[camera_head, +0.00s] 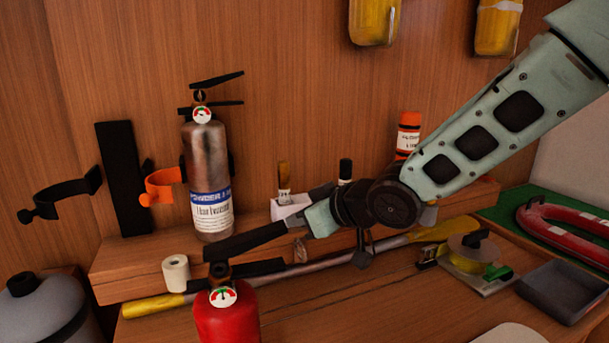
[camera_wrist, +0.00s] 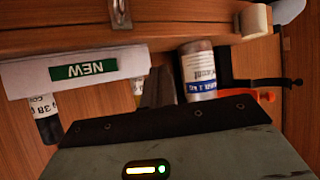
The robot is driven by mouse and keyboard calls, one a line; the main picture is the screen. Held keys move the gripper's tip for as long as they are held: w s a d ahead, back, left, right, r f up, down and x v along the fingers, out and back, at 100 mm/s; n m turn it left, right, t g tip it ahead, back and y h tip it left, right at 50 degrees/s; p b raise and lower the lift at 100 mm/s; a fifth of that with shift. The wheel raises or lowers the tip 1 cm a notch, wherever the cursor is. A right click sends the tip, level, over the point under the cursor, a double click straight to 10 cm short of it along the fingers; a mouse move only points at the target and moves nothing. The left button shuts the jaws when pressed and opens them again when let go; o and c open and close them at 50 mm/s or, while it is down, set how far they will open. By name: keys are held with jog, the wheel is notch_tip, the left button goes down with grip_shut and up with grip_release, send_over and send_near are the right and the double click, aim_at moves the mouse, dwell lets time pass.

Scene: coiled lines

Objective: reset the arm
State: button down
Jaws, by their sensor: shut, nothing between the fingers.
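My arm reaches in from the upper right in the head view. My gripper (camera_head: 319,217) hangs in front of the wooden back wall, between the two fire extinguishers and the shelf items. Its fingers are mostly hidden in the head view. In the wrist view my gripper's dark fingers (camera_wrist: 158,86) are together and empty.
A red extinguisher (camera_head: 227,316) stands close in front, left of my gripper. A silver extinguisher (camera_head: 208,170) stands on the shelf behind, beside black and orange clamps. A yellow-ended pole (camera_head: 340,264) lies along the bench. A grey tray (camera_head: 566,291) is at right.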

jog(key=s+d+f+m+h, duration=0.1)
jog(key=d+f+m+h, duration=0.15)
jog(key=d, duration=0.65)
jog(key=s+d+f+m+h, duration=0.2)
jog(key=d+f+h, duration=0.15)
jog(key=d, duration=0.65)
jog(key=s+d+f+m+g+h, duration=0.3)
jog(key=s+d+m+g, duration=0.25)
jog(key=s+d, duration=0.9)
jog(key=s+a+r+n+g, duration=0.1)
jog(key=s+a+n, duration=0.2)
jog(key=s+a, duration=0.3)
jog(key=s+a+r+n+g, duration=0.1)
jog(key=s+a+n, duration=0.3)
jog(key=a, duration=0.8)
jog(key=shift+s+r, duration=0.15)
jog(key=shift+s, duration=1)
